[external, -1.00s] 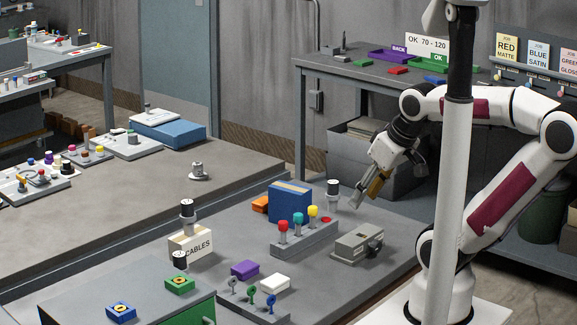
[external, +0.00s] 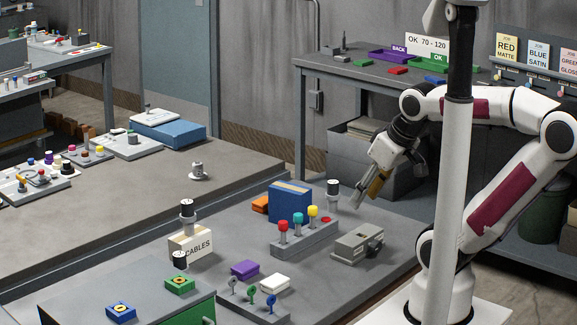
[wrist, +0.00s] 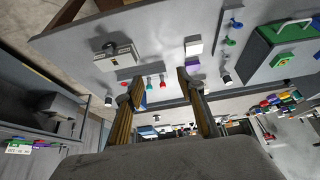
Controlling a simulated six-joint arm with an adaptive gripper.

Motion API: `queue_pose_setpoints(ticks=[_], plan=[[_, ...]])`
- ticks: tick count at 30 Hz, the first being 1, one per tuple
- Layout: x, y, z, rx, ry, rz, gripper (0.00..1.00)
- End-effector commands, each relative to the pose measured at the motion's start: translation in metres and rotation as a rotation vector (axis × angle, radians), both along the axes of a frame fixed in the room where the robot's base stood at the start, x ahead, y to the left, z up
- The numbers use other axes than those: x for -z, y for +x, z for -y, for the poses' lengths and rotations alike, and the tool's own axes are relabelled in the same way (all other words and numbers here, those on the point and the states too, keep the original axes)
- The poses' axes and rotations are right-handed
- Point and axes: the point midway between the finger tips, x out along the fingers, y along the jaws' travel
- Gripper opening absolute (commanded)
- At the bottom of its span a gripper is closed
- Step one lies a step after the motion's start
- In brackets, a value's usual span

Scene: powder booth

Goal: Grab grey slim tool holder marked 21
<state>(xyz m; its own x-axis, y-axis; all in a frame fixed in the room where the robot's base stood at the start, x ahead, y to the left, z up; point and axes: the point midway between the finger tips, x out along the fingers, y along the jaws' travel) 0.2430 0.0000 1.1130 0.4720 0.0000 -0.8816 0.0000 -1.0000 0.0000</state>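Black, white and grey cylindrical tool holders stand upright in the external view. One (external: 333,196) is behind the grey rack, one (external: 188,211) is at the CABLES box and one (external: 180,264) is lower left. A smaller grey piece (external: 197,170) sits on a round base on the left table. I cannot read a 21 on any of them, so I cannot tell which is the slim one named. My gripper (external: 368,196) hangs right of the holder behind the rack, apart from it. In the wrist view my gripper (wrist: 157,88) has its fingers spread, with nothing between them.
The grey rack (external: 318,240) bears red, teal and yellow knobs. Beside it are a grey clamp box (external: 358,244) and a blue box (external: 289,203). Purple (external: 244,269) and white (external: 276,282) blocks lie in front. A pale post (external: 457,170) crosses before my arm.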

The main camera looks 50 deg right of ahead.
Motion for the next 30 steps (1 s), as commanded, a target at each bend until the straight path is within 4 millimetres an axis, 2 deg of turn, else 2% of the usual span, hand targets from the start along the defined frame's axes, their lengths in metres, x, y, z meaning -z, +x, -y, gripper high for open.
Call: queue_pose_setpoints(ticks=[2, 11, 17, 23, 30], plan=[[0.0, 0.0, 0.0, 0.0, 0.0, 0.0, 0.42], [0.0, 0.001, 0.0, 0.001, 0.0, 0.001, 0.42], [0.0, 0.014, 0.008, 0.02, -0.013, 0.015, 0.42], [0.001, 0.047, 0.029, 0.065, -0.047, 0.058, 0.42], [0.006, 0.096, 0.065, 0.12, -0.1, 0.126, 0.42]])
